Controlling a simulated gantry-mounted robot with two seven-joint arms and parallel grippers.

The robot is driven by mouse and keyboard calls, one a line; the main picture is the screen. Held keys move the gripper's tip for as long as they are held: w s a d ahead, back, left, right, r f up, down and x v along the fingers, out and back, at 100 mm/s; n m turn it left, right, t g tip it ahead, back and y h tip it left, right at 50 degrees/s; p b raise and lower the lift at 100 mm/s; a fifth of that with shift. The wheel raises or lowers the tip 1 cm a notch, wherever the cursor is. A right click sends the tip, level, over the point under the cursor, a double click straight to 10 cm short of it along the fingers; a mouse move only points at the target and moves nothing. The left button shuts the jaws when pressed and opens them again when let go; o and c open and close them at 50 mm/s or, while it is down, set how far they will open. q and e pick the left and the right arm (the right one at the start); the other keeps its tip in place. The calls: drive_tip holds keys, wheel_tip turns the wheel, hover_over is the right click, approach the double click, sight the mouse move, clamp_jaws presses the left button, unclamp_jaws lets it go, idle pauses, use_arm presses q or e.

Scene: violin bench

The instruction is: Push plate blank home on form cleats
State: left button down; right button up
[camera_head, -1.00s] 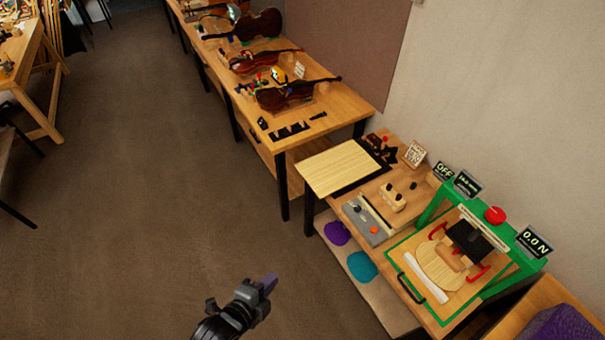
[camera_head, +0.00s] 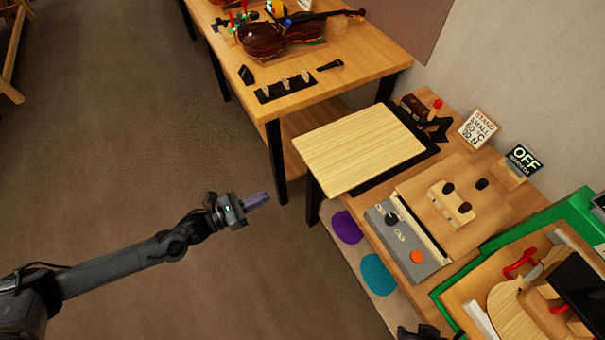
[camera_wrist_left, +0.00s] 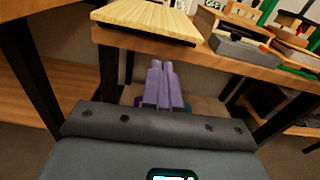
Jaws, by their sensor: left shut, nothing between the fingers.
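A pale, striped, rectangular wooden board (camera_head: 360,148) lies at the near left of the bench, partly over a black sheet. A second pale piece, rounded like a violin plate (camera_head: 512,305), lies in a green-framed fixture at lower right, cut off by the picture edge. A red cleat-like part (camera_head: 520,263) stands beside it. I cannot tell for sure which piece is the plate blank. My left gripper (camera_head: 258,200) has purple fingers, shut and empty, over the floor left of the bench. In the left wrist view its fingers (camera_wrist_left: 162,80) point toward the bench edge, below the striped board (camera_wrist_left: 150,18).
A grey box with an orange button (camera_head: 410,242) and a block with dark knobs (camera_head: 452,203) stand on the bench. An OFF display (camera_head: 524,158) is behind. A violin (camera_head: 290,35) lies on the farther table. Open floor surrounds my left arm.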

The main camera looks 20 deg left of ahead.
use_arm(q)
drive_tip(key=a+b+x, duration=0.1)
drive_tip(key=b+x, duration=0.2)
drive_tip(key=x, duration=1.1)
drive_tip(key=shift+w+d+m, duration=0.2)
drive_tip(key=shift+w+m, duration=0.1)
drive_tip(key=shift+w, duration=0.3)
use_arm(e)
drive_tip(key=f, duration=0.2)
drive_tip(key=s+f, duration=0.1)
drive_tip(key=f, duration=0.1)
drive_tip(key=shift+d+f, duration=0.2)
use_arm(q)
drive_tip(key=shift+f, duration=0.15)
use_arm(e)
drive_tip(key=shift+d, duration=0.1)
